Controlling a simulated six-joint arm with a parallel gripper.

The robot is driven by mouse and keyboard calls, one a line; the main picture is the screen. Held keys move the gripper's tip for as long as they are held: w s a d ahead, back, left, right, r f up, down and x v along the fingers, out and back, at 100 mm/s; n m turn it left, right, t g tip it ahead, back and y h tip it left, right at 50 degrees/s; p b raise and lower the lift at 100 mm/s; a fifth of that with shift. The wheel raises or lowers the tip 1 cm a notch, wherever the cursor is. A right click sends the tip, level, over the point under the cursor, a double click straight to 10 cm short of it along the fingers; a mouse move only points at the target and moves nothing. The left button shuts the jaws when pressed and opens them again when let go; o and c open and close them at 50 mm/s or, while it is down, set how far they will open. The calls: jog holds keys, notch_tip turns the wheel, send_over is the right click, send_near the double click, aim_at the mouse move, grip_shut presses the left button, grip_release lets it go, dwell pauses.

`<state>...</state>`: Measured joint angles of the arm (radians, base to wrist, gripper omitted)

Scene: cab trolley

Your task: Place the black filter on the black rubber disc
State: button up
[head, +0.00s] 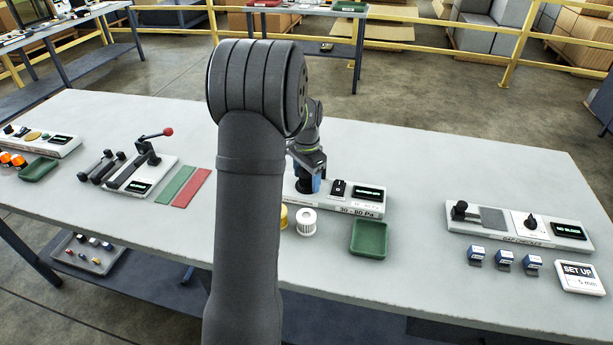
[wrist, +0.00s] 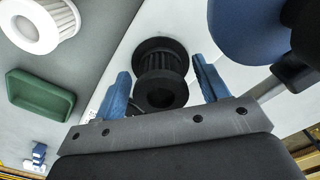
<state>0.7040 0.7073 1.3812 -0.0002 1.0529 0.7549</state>
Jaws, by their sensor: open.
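My gripper (wrist: 160,82) is open, with its two blue fingers on either side of the black filter (wrist: 162,62) in the wrist view. The filter has a ribbed dark body between two black ends, the nearer with a hole in its middle. In the head view my gripper (head: 311,181) is low over the left end of the white instrument box (head: 362,211) marked 30 - 80 Pa, and I cannot make out the filter there. I cannot make out the black rubber disc separately; whether the wide black ring at the filter's far end is part of it, I cannot tell.
A white filter (head: 306,222) and a yellow one (head: 284,217) stand in front of the box, near a green tray (head: 369,239). A large blue round thing (wrist: 248,28) is close by the right finger. Bare tabletop lies right of the tray.

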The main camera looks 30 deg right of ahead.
jog(key=shift+r, duration=0.1)
notch_tip(320, 180, up, 12)
dwell(0.4)
jog(key=shift+f, duration=4.05)
